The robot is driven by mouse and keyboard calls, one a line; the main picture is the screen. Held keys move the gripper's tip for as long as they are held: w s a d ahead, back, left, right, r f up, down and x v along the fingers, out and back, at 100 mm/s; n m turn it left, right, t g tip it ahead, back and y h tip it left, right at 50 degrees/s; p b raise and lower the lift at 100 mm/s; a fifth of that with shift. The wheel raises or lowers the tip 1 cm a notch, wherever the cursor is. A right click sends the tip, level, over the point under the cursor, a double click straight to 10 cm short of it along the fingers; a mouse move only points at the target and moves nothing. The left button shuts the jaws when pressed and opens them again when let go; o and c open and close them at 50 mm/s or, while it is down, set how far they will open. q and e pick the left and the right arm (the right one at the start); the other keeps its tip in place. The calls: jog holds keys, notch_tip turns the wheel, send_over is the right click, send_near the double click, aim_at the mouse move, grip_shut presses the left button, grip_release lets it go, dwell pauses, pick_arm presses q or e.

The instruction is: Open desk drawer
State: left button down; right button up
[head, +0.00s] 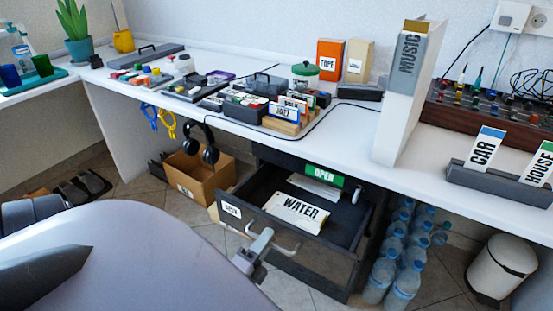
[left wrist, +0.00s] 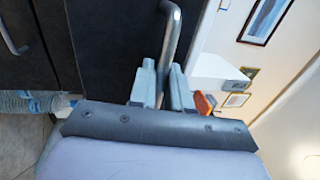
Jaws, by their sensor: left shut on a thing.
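The dark desk drawer (head: 340,226) stands pulled out from under the white desk, with a card marked WATER and another paper inside. A green OPEN label (head: 324,175) is on the frame above it. My left gripper (head: 262,250) is at the drawer's front, shut on its metal handle (head: 287,249). In the left wrist view the two fingers (left wrist: 161,86) close around the handle bar (left wrist: 173,35), beside the dark front (left wrist: 105,45). My right gripper is not in view.
Blue-capped water bottles (head: 397,262) stand right of the drawer, and a white bin (head: 502,264) is farther right. The desk top (head: 345,130) is crowded.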

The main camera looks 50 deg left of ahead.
pick_arm(q)
jog(key=r+p+v, duration=0.3)
jog(key=v, duration=1.3)
jog(key=shift+s+d, duration=0.15)
jog(key=shift+s, duration=0.45)
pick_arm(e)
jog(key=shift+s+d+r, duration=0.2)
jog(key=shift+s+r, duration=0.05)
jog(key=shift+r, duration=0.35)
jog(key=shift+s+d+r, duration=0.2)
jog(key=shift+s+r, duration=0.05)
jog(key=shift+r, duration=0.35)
pick_arm(q)
jog(key=c, duration=1.3)
grip_release()
jog(key=v, duration=0.7)
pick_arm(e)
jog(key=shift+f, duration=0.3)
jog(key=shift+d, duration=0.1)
